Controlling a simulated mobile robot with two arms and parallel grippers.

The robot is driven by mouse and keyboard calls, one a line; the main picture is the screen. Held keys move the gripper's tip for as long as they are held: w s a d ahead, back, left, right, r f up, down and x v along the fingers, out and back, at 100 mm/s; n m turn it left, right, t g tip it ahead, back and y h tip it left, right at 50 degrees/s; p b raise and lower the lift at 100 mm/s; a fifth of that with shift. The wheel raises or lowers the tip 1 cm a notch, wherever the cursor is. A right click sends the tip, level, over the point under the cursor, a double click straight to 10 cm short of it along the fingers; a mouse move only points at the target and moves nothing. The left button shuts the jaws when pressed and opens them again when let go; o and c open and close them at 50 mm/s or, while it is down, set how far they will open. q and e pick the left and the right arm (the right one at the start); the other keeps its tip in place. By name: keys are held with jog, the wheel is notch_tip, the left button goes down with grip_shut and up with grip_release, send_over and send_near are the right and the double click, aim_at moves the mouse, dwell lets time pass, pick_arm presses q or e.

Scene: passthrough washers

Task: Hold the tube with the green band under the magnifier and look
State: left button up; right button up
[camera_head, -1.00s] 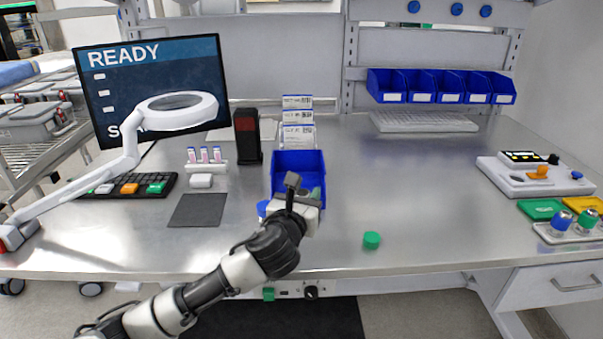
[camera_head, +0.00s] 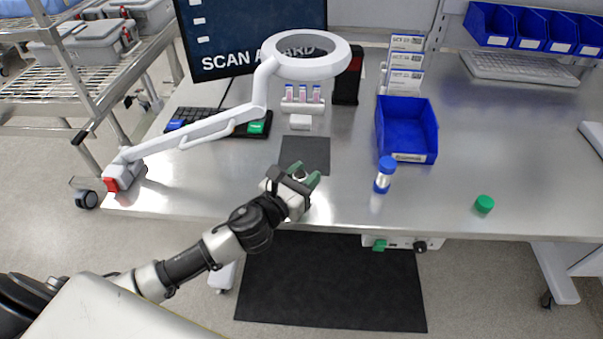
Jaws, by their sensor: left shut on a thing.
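The magnifier (camera_head: 322,70) is a white ring lens on a jointed white arm, over the back left of the bench. My left gripper (camera_head: 304,177), with greenish fingers, is in front of the magnifier and right by the dark mat. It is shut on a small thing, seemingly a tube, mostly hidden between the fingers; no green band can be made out. A tube with a blue cap and blue band (camera_head: 385,175) stands upright on the bench to the right of the gripper. My right gripper is not in view.
A blue bin (camera_head: 408,148) looks empty. A dark mat (camera_head: 306,152) lies behind the gripper, with a small rack of pink-and-white vials (camera_head: 302,107) beyond. A screen (camera_head: 240,35) shows partly covered text. A green cap (camera_head: 484,203) lies at the right, with clear bench around it.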

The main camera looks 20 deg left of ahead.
pick_arm(q)
jog(key=w+a+b, duration=0.1)
jog(key=w, duration=0.4)
jog(key=w+a, duration=0.2)
jog(key=w, duration=0.3)
jog(key=w+a+b, duration=0.1)
jog(key=w, duration=0.4)
jog(key=shift+w+a+b, duration=0.3)
jog(key=shift+w+a, duration=0.05)
jog(key=shift+w+a+b, duration=0.15)
jog(key=shift+w+a, duration=0.05)
jog(key=shift+w, duration=0.4)
jog(key=shift+w+a+b, duration=0.15)
jog(key=shift+w, duration=0.4)
